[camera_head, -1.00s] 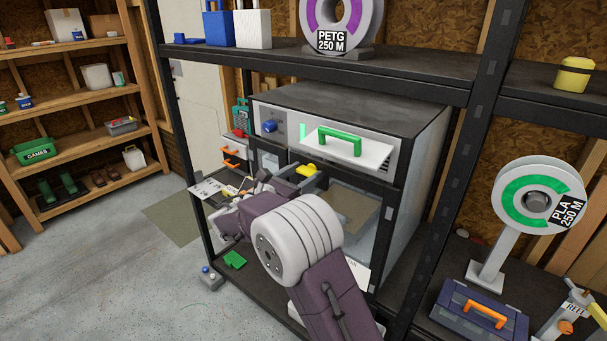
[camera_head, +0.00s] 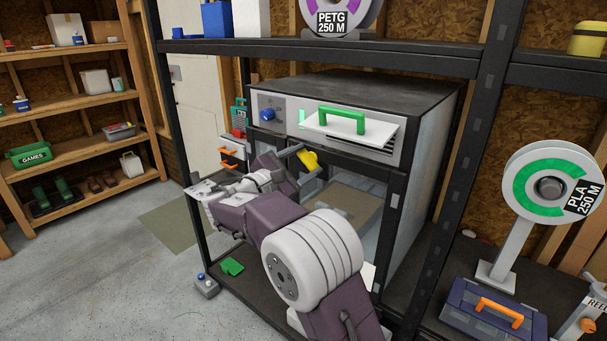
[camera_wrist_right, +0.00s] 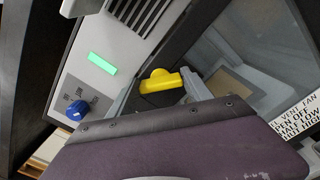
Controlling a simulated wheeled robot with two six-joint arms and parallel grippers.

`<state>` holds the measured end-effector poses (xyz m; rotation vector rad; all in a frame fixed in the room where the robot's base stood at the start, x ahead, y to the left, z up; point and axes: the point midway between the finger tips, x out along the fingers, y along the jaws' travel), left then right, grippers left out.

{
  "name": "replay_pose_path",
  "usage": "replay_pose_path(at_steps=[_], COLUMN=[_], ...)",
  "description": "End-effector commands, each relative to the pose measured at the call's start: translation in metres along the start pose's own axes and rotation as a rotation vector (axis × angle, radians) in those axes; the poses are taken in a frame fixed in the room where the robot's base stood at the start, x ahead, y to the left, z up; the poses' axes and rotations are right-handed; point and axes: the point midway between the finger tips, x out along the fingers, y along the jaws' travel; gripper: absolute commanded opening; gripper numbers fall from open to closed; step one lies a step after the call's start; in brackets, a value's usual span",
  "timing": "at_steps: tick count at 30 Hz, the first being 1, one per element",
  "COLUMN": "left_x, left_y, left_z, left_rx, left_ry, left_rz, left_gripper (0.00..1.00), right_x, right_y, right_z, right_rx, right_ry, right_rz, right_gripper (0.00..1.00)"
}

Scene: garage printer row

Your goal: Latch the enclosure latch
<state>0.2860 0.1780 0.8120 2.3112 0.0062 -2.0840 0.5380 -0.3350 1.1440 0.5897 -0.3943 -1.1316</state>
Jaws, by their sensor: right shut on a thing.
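The enclosure (camera_head: 360,98) is a grey cabinet with a dark frame and a clear front, standing on the rack shelf. Its yellow latch (camera_head: 307,160) sits below the top panel and is tilted; in the wrist view the yellow latch (camera_wrist_right: 160,83) lies in front of the dark frame. My right gripper (camera_head: 297,158) reaches the latch from the front and is shut on it. Its fingers are small and partly hidden by my arm, so the exact grip is hard to see. My left gripper is not in view.
A white flap with a green handle (camera_head: 345,119) juts out above the latch. A blue knob (camera_head: 267,115) is on the panel. A black rack post (camera_head: 470,150) stands right of the enclosure, near a PLA spool (camera_head: 530,179). Open floor (camera_head: 120,260) lies to the left.

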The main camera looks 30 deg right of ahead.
Motion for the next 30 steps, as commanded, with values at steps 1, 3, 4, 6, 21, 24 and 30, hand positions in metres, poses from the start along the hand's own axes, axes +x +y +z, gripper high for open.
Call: replay_pose_path(at_steps=[1, 3, 4, 6, 21, 24, 30], left_x=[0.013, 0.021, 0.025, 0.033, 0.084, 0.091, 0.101], left_y=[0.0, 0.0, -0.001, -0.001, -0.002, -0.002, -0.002], left_z=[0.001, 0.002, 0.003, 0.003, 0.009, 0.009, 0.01], left_rx=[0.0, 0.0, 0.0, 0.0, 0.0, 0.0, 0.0], left_ry=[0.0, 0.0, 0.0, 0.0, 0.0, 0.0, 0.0], left_rz=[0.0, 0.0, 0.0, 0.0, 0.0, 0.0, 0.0], left_gripper=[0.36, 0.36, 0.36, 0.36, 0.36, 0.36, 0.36], right_x=[0.0, 0.0, 0.0, 0.0, 0.0, 0.0, 0.0], right_y=[-0.005, -0.005, -0.005, -0.005, -0.006, -0.006, -0.005], right_z=[-0.005, -0.005, -0.005, -0.005, -0.005, -0.005, -0.004], right_rx=[0.046, 0.113, 0.141, 0.207, 0.654, 0.723, 0.829], right_ry=[-0.001, -0.001, 0.0, 0.0, 0.0, 0.0, 0.0], right_rz=[0.0, 0.0, 0.0, 0.0, 0.0, -0.001, -0.001], right_gripper=[0.18, 0.18, 0.18, 0.18, 0.18, 0.18, 0.18])
